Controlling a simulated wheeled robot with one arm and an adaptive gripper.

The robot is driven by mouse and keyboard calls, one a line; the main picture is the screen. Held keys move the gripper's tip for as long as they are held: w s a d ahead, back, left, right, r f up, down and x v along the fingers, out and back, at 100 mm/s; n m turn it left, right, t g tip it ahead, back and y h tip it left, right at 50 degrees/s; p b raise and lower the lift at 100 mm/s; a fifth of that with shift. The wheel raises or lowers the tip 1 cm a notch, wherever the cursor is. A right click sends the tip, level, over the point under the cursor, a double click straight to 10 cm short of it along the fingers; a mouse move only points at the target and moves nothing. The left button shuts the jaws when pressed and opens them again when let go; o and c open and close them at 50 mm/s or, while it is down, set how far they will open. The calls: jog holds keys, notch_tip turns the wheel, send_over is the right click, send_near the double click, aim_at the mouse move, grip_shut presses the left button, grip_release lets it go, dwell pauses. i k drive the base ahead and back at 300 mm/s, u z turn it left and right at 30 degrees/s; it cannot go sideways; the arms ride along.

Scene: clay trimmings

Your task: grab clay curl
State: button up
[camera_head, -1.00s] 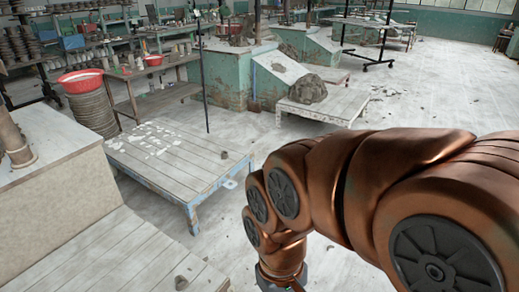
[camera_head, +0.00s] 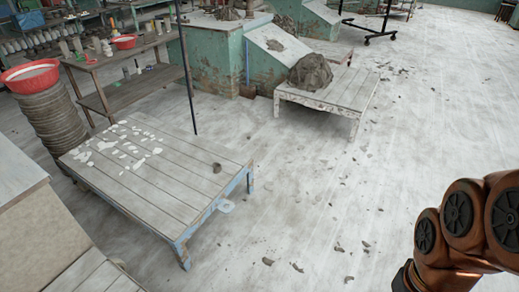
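Several small grey-brown clay scraps lie on the pale floor, among them one scrap (camera_head: 268,261), another (camera_head: 297,267) and a third (camera_head: 339,246). They are too small to tell which is a clay curl. A small brown lump (camera_head: 217,167) sits on the low blue-edged table (camera_head: 165,190), near its right end. My copper-coloured arm shows at the lower right, right of these scraps and apart from them. My gripper is outside the picture, so its fingers are hidden.
A large clay mound (camera_head: 310,72) rests on a low white platform (camera_head: 335,92) at the back. A red basin (camera_head: 30,74) tops a stack at the left. A thin dark pole (camera_head: 186,70) stands behind the table. The floor at centre right is mostly open.

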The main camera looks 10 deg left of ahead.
aim_at(216, 167)
jog(key=z, duration=0.05)
jog(key=i, duration=1.6)
jog(key=u, duration=1)
jog(key=i, duration=0.8)
jog(key=u, duration=1.25)
jog(key=i, duration=0.35)
jog(key=u, duration=0.35)
